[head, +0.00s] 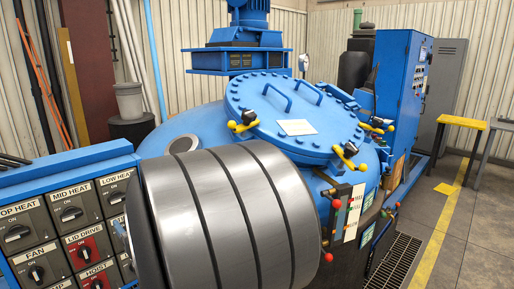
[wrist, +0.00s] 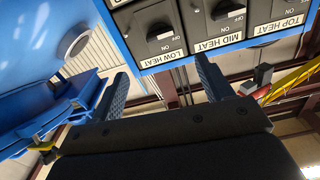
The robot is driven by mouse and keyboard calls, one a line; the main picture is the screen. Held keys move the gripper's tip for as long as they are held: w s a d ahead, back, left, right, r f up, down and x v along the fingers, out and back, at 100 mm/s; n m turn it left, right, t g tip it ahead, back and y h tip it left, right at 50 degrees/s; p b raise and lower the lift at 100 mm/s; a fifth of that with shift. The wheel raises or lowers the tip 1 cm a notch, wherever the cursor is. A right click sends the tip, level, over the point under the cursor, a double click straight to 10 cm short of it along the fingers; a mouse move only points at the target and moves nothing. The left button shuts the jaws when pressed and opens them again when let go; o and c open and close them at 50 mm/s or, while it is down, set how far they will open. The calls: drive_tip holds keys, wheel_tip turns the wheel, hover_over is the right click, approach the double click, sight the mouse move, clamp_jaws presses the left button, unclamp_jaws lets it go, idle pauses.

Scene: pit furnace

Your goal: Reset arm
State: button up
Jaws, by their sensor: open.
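My gripper (wrist: 162,70) is open and empty in the wrist view, its two dark fingers apart in front of the control panel's edge. That view shows the panel upside down, with the LOW HEAT (wrist: 158,32), MID HEAT (wrist: 228,10) and TOP HEAT (wrist: 287,10) switches. I see no contact between the fingers and a switch. My large grey arm link hides the panel's right side and most of the gripper.
The blue furnace lid (head: 295,115), with handles and yellow-handled clamps, lies behind my arm. Red-knobbed levers (head: 335,204) stand close to my arm's right. A blue cabinet (head: 402,80) and a yellow-topped bench (head: 462,122) are further back. The floor at the right is clear.

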drive_tip(key=v, duration=0.5)
drive_tip(key=n, duration=0.7)
approach(118, 199)
drive_tip(key=x, duration=0.3)
drive_tip(key=shift+w+r, duration=0.1)
drive_tip(key=shift+w, duration=0.35)
idle(1.2)
